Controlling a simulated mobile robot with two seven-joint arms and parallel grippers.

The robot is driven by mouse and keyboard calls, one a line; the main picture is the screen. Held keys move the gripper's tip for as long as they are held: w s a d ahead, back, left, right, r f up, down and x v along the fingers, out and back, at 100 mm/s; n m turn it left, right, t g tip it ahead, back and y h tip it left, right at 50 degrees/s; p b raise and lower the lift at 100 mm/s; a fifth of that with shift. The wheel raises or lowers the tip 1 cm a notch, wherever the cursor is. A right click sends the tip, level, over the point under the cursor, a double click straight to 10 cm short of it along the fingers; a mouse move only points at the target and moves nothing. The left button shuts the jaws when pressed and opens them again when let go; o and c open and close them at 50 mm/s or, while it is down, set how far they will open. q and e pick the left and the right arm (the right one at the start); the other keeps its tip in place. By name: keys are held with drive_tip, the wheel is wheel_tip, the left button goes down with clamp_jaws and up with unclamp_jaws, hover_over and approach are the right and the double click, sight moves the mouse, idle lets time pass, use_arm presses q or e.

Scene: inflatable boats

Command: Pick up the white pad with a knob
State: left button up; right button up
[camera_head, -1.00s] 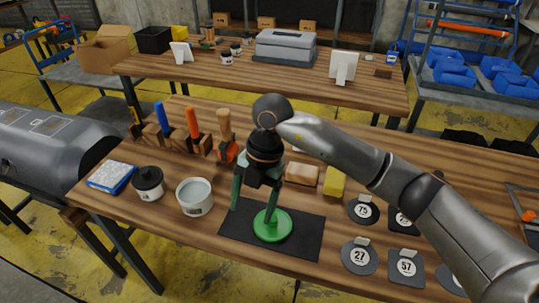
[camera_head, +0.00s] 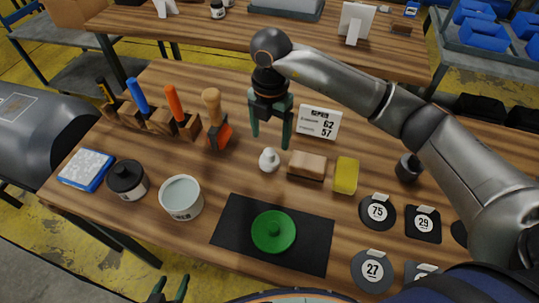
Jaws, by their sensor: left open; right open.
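The white pad with a knob (camera_head: 269,161) looks small and rounded and stands on the wooden table, left of a tan block. My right gripper (camera_head: 270,142) is open, its fingers pointing down just behind and above the white pad; I cannot tell whether they touch it. Nothing shows between its fingers. My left gripper (camera_head: 168,291) shows only its open fingertips at the bottom edge, in front of the table.
Near the white pad are a tan block (camera_head: 307,165), a yellow block (camera_head: 346,176), a number sign (camera_head: 318,122) and a brush (camera_head: 217,122). Dark numbered pads (camera_head: 377,211) lie at right.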

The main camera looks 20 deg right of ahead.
sight(269, 152)
wheel_tip(269, 152, down, 3)
drive_tip(key=shift+f, duration=0.1)
wheel_tip(269, 152, down, 5)
drive_tip(key=shift+s+a+f, duration=0.1)
drive_tip(key=shift+a, duration=0.05)
drive_tip(key=c, duration=1.2)
drive_tip(key=shift+o, duration=0.2)
